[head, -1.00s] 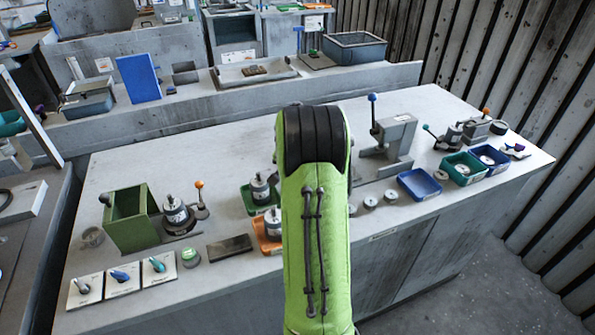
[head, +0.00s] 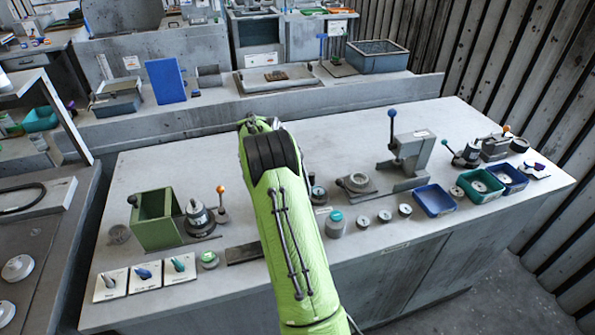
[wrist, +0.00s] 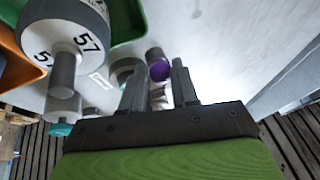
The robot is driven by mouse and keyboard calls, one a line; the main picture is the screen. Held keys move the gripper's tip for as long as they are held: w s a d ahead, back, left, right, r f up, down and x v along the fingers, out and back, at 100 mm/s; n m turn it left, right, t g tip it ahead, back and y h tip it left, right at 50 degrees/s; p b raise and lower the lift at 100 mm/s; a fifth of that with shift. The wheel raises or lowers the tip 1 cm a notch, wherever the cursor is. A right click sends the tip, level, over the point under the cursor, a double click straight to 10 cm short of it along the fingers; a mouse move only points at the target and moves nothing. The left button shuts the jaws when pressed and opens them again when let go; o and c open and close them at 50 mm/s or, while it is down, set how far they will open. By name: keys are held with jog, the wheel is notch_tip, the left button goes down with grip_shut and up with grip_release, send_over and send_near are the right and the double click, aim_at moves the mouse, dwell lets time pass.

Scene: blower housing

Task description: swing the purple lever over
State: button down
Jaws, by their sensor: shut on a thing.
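The purple lever shows in the wrist view as a round purple knob (wrist: 159,71) between the two fingertips. My gripper (wrist: 160,67) is shut on it, with grey fingers on either side. The lever's shaft and base are hard to make out. In the head view my green arm covers my gripper and the knob.
In the wrist view, a grey part marked 57 (wrist: 66,30) stands close at the left, by a green bin (wrist: 128,22) and an orange bin (wrist: 14,65). In the head view, a green box (head: 155,222), a grey stand (head: 412,150) and blue bins (head: 434,200) are on the bench.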

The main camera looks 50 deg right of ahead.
jog(key=shift+w+d+m+g+p, duration=0.2)
jog(key=shift+w+m+g+p, duration=0.25)
jog(key=shift+m+p, duration=0.5)
jog(key=shift+w, duration=0.1)
jog(key=c, duration=0.9)
grip_release()
jog(key=shift+d, duration=0.1)
jog(key=p+v, duration=0.3)
jog(key=v, duration=1.2)
jog(key=shift+r, duration=0.4)
